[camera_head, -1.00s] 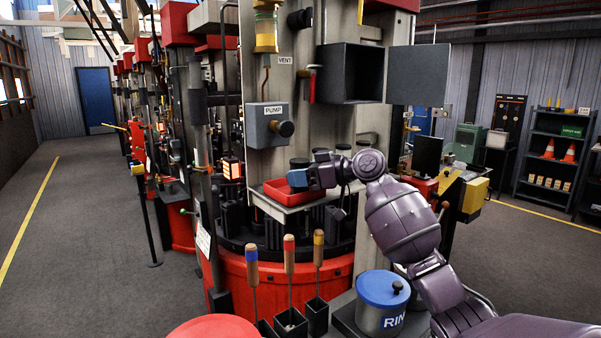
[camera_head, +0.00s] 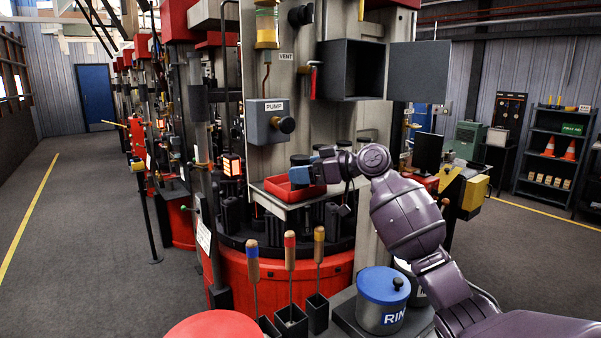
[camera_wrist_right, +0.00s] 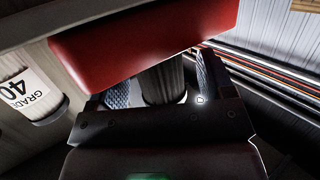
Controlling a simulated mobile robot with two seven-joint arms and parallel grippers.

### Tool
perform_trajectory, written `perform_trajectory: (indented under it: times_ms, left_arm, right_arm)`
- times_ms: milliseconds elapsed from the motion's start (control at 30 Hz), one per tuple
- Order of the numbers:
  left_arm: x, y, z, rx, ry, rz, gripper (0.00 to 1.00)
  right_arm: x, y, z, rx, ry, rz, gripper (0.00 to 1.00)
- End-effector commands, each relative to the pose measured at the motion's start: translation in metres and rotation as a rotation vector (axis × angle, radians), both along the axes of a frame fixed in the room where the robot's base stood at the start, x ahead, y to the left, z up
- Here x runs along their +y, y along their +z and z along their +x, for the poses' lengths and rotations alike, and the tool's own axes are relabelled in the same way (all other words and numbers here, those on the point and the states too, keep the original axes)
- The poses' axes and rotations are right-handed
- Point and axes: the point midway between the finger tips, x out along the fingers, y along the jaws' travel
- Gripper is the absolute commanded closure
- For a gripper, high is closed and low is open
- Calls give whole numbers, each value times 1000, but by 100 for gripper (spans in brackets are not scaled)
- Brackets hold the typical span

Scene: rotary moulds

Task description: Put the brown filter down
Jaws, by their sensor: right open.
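My right gripper (camera_head: 304,173) is at the red tray (camera_head: 284,194) on the shelf of the machine column. In the right wrist view its two fingers (camera_wrist_right: 160,88) are apart. Another filter, pale with a "GRADE 40" label (camera_wrist_right: 25,92), is at the left of the wrist view. My left gripper is not in view.
A grey PUMP box (camera_head: 268,122) hangs above the tray, and an open dark cabinet (camera_head: 350,72) is higher up. Below stand tools with wooden handles (camera_head: 290,245) and a blue-lidded RIN-labelled pot (camera_head: 382,300). Open floor (camera_head: 90,230) lies to the left.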

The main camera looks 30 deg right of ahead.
Motion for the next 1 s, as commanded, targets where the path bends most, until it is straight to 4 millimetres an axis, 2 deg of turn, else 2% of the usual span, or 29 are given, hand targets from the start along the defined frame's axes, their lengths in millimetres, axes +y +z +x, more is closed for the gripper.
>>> perform_trajectory:
  times_ms: [300,500,700,1000]
  left_arm:
    - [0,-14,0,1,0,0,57]
    - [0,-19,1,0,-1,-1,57]
    - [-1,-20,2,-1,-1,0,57]
    - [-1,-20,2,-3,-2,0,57]
  right_arm:
    - [-41,9,-44,0,-4,-3,25]
    - [-61,16,-67,0,-3,-3,25]
    - [-70,20,-78,1,-1,-1,25]
    - [-72,21,-80,1,-1,-1,25]
